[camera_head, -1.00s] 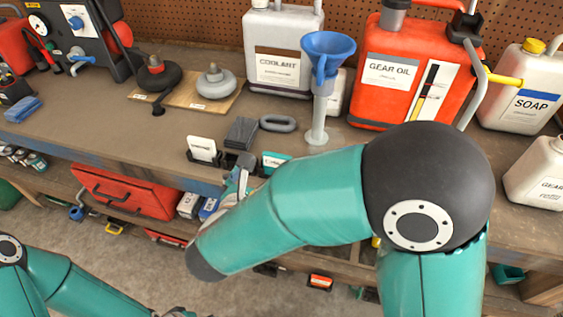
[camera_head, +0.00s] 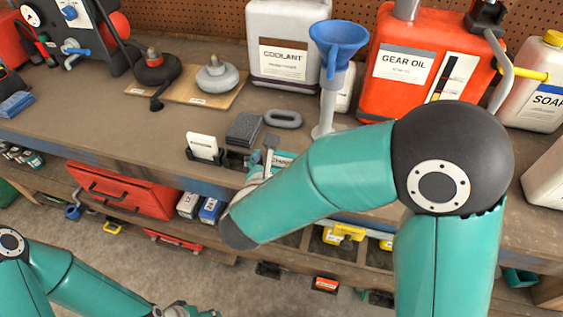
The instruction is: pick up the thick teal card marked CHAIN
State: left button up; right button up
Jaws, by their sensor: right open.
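The teal card (camera_head: 285,160) stands at the front edge of the workbench. Only its upper part with a pale label shows; my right forearm and gripper hide the rest, and I cannot read its full marking. My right gripper (camera_head: 266,161) is open, just left of the card and partly overlapping it in the picture. Whether it touches the card I cannot tell. My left gripper (camera_head: 184,311) is low at the bottom edge, over the floor and mostly cut off, so its jaws cannot be judged.
A white card (camera_head: 203,146) in a dark holder and a dark grey block (camera_head: 243,129) stand left of the gripper. A grey oval ring (camera_head: 283,118) lies behind. A blue funnel (camera_head: 338,42), coolant jug (camera_head: 287,50) and red gear oil can (camera_head: 408,75) stand farther back.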

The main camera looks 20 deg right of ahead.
jog(key=shift+d, duration=0.1)
jog(key=c, duration=1.1)
